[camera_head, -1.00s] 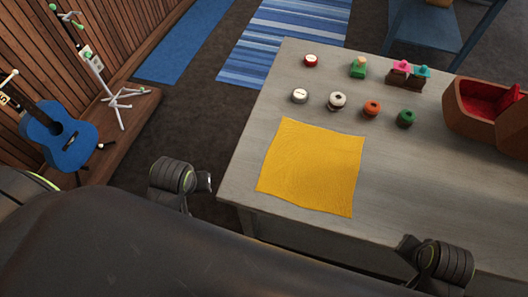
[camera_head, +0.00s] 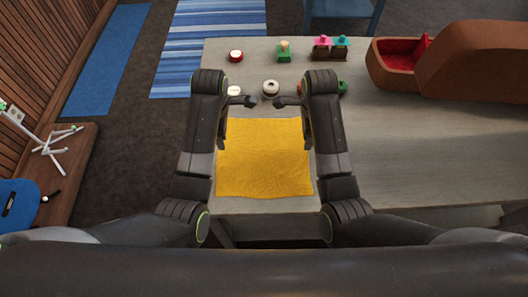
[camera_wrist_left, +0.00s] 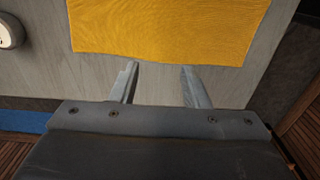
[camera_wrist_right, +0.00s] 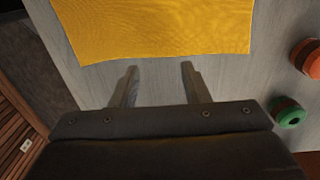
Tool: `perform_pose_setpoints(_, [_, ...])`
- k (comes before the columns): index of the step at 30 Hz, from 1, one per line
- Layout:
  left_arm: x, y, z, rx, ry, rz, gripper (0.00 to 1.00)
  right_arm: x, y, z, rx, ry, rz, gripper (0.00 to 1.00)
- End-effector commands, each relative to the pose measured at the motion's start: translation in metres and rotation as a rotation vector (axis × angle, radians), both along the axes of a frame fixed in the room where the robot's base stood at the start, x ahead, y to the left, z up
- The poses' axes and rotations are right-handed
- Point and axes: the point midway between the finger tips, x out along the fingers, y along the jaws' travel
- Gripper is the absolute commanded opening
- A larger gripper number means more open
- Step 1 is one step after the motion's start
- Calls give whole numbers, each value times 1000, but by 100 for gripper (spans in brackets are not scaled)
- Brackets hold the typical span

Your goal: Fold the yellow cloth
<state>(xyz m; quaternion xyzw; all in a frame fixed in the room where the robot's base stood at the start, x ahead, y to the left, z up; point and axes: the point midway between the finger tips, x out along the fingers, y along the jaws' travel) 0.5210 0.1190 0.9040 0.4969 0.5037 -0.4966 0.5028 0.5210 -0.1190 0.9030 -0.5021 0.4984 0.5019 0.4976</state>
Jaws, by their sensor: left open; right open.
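The yellow cloth (camera_head: 265,165) lies flat and spread on the grey table, near its front left corner. My left gripper (camera_head: 238,118) is open and empty above the cloth's left side. In the left wrist view, the cloth (camera_wrist_left: 170,25) lies ahead of its two parted fingers (camera_wrist_left: 157,84). My right gripper (camera_head: 293,118) is open and empty above the cloth's right side. In the right wrist view, the cloth (camera_wrist_right: 150,30) also lies ahead of the parted fingers (camera_wrist_right: 157,83). The forearms hide parts of the cloth's side edges in the head view.
A green block (camera_head: 284,52) and pink and turquoise items (camera_head: 330,45) stand farther back. A brown case (camera_head: 460,58) sits at the right. The table (camera_head: 420,150) is clear at front right.

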Motion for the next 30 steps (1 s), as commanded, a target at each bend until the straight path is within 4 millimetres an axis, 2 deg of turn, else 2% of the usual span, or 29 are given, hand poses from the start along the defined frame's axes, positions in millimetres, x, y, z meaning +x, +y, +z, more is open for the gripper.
perform_pose_setpoints(6, [-1,1,-35,0,4,-1,42,-2,-1,-35,0,4,1,42])
perform_pose_setpoints(13, [-1,0,-63,-1,2,-2,42,-1,0,-63,1,2,2,42])
perform_pose_setpoints(30, [-1,1,-74,-1,-1,-2,42,-1,-1,-74,1,-1,3,42])
